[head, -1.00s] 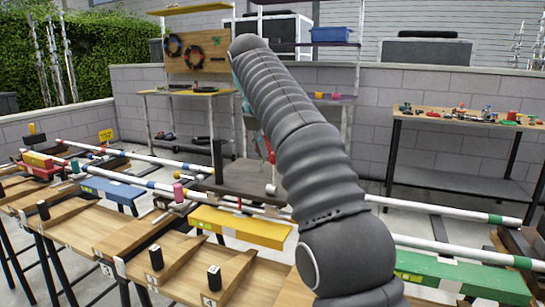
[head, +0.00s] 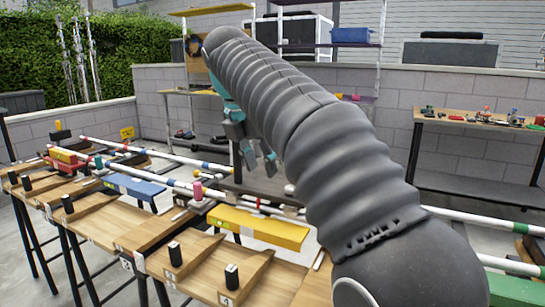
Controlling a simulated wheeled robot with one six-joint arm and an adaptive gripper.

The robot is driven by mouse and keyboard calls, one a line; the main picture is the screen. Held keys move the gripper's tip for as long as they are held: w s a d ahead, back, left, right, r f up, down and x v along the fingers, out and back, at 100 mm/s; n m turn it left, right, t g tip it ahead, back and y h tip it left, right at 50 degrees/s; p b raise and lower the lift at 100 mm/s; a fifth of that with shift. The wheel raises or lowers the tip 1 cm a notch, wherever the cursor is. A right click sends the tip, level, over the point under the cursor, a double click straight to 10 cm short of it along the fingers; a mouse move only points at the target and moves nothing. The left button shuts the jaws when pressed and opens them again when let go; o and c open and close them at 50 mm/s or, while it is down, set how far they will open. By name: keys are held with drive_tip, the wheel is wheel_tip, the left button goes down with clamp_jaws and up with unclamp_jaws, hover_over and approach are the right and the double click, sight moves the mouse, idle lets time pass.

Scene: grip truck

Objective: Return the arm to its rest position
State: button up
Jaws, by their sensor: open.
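My arm, sheathed in a dark grey ribbed cover, runs from the lower right of the head view up to the upper middle. My gripper (head: 258,163) hangs below the arm's far end, beyond it, with grey fingers and teal parts. Its fingers are apart and I see nothing between them. It shows in front of the dark grey platform behind the long table. Part of the wrist is hidden behind the ribbed arm.
Wooden workbenches (head: 140,215) with black cylinders, a blue block (head: 134,186) and a yellow block (head: 258,228) fill the lower left. White pipes (head: 160,155) run behind them. A shelf rack and a side table (head: 478,122) stand at the wall.

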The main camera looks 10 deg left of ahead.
drive_tip(key=shift+s+a, duration=0.2)
drive_tip(key=shift+s, duration=0.25)
drive_tip(key=s+d+f+m+y, duration=0.1)
drive_tip(key=s+d+f+m, duration=0.2)
drive_tip(key=d+m, duration=0.55)
drive_tip(key=s+d+f+m, duration=0.35)
drive_tip(key=d+m, duration=0.25)
drive_tip(key=d, duration=0.6)
drive_tip(key=s+d+f+m+t, duration=0.1)
drive_tip(key=s+d+f+m, duration=0.4)
drive_tip(key=s+f+m, duration=0.2)
drive_tip(key=s+d+f+m+t, duration=0.1)
drive_tip(key=s+d+f+m, duration=0.5)
drive_tip(key=s+f+m, duration=0.2)
drive_tip(key=shift+d+f+m+y, duration=0.25)
drive_tip(key=shift+f+m+y, duration=0.05)
drive_tip(key=shift+f+m, duration=0.45)
